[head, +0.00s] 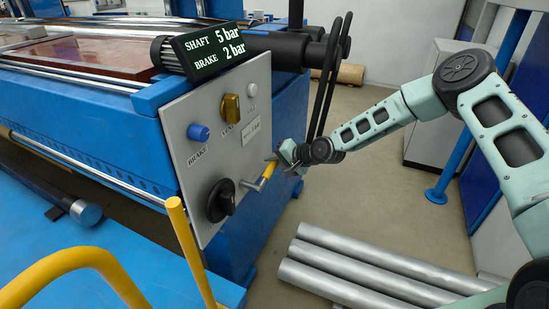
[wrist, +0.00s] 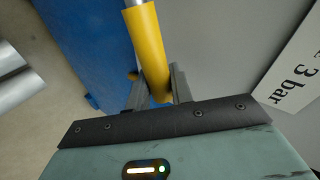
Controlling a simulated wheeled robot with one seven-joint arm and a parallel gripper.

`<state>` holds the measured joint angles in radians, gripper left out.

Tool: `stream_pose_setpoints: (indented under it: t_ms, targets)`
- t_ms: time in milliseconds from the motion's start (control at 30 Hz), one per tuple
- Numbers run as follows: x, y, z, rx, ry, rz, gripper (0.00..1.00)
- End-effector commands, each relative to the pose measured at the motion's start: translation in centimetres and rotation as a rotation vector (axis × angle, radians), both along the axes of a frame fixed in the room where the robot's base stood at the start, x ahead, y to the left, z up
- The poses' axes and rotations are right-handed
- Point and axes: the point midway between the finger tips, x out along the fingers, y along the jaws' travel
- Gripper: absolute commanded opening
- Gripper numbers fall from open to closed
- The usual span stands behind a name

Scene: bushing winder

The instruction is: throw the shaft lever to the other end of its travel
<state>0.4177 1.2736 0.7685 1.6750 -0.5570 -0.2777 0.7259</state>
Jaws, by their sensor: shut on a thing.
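The lever (head: 268,170) has a yellow grip on a silver rod and stands out from the right side of the grey control panel (head: 215,150). Its rod runs down and left from the grip in the head view. My gripper (head: 283,160) is shut on the grip's upper end. In the wrist view the yellow grip (wrist: 147,45) passes between the two fingers of my gripper (wrist: 158,88), its silver rod at the top edge. The display (head: 211,48) above the panel reads SHAFT 5 bar, BRAKE 2 bar. The lever's pivot is hard to make out.
The panel carries a blue BRAKE knob (head: 198,132), a yellow VENT knob (head: 231,107), a black rotary knob (head: 221,200) and a 3 bar label (wrist: 295,75). Yellow railing (head: 190,250) stands in front. Silver tubes (head: 350,270) lie on the floor at right. Black upright bars rise behind my gripper.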

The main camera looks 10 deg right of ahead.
Motion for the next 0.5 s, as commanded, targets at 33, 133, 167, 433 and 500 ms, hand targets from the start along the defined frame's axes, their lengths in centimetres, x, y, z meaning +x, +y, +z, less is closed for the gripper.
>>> stream_pose_setpoints:
  t_ms: [33,133,167,433,500]
  targets:
    - [0.03,-0.1,-0.38,0.013,0.016,-0.004,0.0]
    - [-0.04,-0.07,-0.67,0.028,0.039,-0.002,0.0]
    - [-0.05,-0.05,-0.72,0.033,0.044,-0.002,0.0]
    - [-0.14,0.05,-1.02,0.046,0.066,0.0,0.0]
    - [-0.15,0.05,-1.03,0.046,0.067,-0.001,0.0]
